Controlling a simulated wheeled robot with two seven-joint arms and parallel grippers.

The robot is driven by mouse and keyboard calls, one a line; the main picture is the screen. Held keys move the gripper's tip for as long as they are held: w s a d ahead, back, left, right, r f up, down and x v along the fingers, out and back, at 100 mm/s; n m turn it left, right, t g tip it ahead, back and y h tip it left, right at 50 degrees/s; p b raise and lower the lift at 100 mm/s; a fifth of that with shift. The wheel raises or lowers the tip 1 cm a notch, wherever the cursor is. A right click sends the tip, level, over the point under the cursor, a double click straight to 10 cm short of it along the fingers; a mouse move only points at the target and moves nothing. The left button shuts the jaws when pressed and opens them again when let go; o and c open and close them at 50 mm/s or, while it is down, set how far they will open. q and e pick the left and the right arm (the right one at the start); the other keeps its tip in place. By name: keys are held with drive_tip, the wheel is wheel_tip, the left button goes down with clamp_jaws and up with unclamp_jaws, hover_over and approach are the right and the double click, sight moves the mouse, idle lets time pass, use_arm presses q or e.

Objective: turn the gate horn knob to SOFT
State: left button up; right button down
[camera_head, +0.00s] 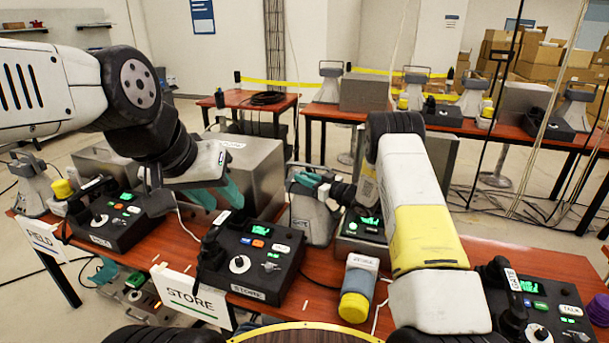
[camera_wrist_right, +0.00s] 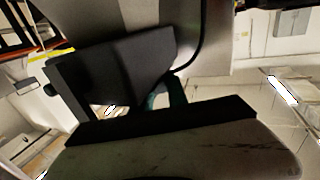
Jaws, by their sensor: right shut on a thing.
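A grey horn (camera_head: 312,222) stands on the front table behind the STORE phone. Its knob cannot be made out. My right gripper (camera_head: 306,181) is at the top of this horn, shut on what looks like its dark handle. In the right wrist view, grey horn surfaces (camera_wrist_right: 170,155) and a black bar fill much of the picture. The GATE phone (camera_head: 538,308) is at the right end of the table, partly cut off.
The STORE phone (camera_head: 250,262) sits mid-table with its sign (camera_head: 190,297) in front. The FIELD phone (camera_head: 110,222) is at the left. Metal boxes (camera_head: 245,172) stand behind the phones.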

drive_tip(key=c, duration=1.3)
unclamp_jaws()
drive_tip(key=v, duration=0.7)
drive_tip(key=shift+s+d, duration=0.25)
drive_tip(key=shift+d, duration=0.1)
